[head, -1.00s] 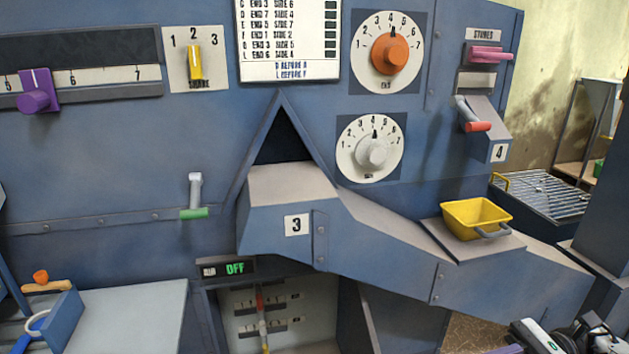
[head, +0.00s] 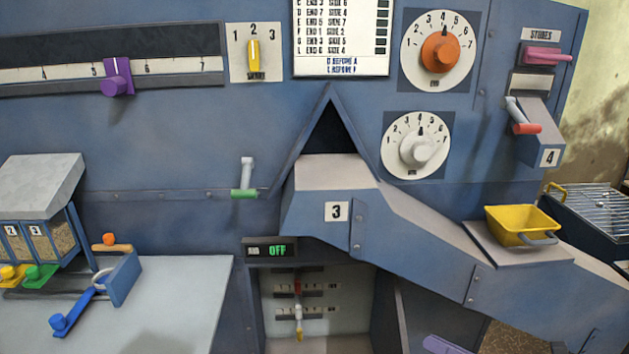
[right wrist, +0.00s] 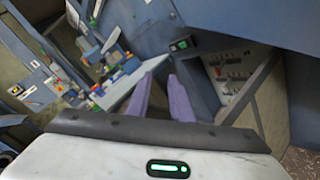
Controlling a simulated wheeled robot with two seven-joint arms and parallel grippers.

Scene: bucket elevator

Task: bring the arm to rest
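My right gripper (head: 440,345) shows only as a lavender finger part at the bottom edge of the head view, below the yellow bucket's chute. In the right wrist view its two lavender fingers (right wrist: 162,90) stand apart with a narrow gap and nothing between them. The grey work surface and the machine's lower opening lie beyond them. The rest of the right arm is mostly outside the head view. My left gripper is in neither view.
The blue machine carries a purple slider (head: 117,80), an orange knob (head: 440,52) and a grey knob (head: 418,150). A yellow bucket (head: 522,225) sits on the right ledge.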

